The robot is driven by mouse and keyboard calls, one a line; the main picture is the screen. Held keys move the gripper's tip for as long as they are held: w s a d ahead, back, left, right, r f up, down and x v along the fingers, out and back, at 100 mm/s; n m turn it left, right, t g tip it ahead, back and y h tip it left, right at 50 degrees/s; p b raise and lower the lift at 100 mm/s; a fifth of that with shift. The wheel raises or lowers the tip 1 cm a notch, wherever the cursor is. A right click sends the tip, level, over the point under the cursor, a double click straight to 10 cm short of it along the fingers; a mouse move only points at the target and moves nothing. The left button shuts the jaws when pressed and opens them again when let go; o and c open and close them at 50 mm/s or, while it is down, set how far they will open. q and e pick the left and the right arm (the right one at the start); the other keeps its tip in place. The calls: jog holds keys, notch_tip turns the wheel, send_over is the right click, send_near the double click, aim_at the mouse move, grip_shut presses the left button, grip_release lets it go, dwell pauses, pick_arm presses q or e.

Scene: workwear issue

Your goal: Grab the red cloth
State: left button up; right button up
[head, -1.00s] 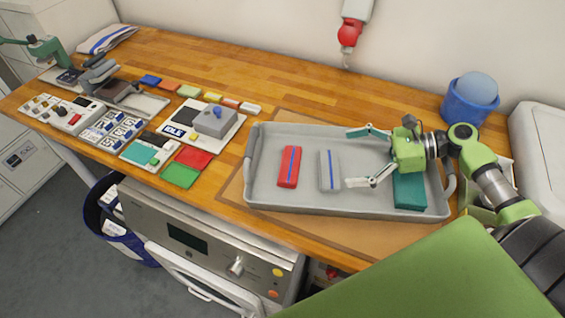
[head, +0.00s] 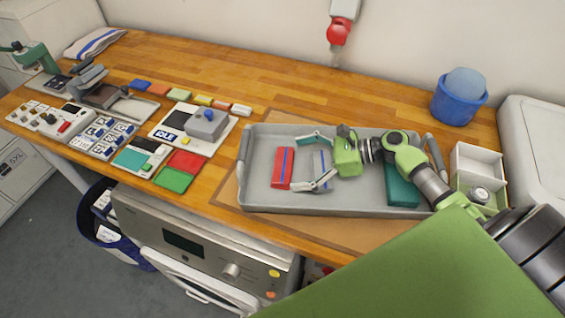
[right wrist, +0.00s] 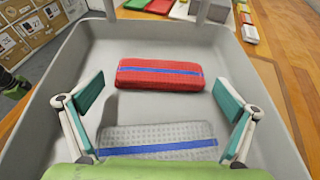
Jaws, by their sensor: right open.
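The red cloth (head: 283,168) is folded, with a blue stripe, and lies in the grey tray (head: 265,204) at its left part. It also shows in the right wrist view (right wrist: 160,74), ahead of the fingers. A grey cloth with a blue stripe (head: 320,170) lies just right of it and nearer my wrist camera (right wrist: 157,140). My right gripper (head: 302,163) is open and empty. Its fingers point left toward the red cloth and spread on either side above the grey cloth. A teal folded cloth (head: 402,190) lies at the tray's right, partly hidden by my arm. My left gripper is not seen.
A blue bin (head: 458,104) stands behind the tray at the right. A white divided box (head: 477,162) is beside the tray's right end. Control panels and coloured cards (head: 188,161) fill the left bench. The wooden bench behind the tray (head: 300,90) is clear.

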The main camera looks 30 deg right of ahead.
aim_at(282, 166)
jog(key=x, duration=0.2)
jog(key=shift+w+a, duration=0.2)
jog(key=shift+a, duration=0.05)
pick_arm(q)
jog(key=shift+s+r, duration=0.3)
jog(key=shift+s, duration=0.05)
pick_arm(e)
jog(key=c, duration=0.8)
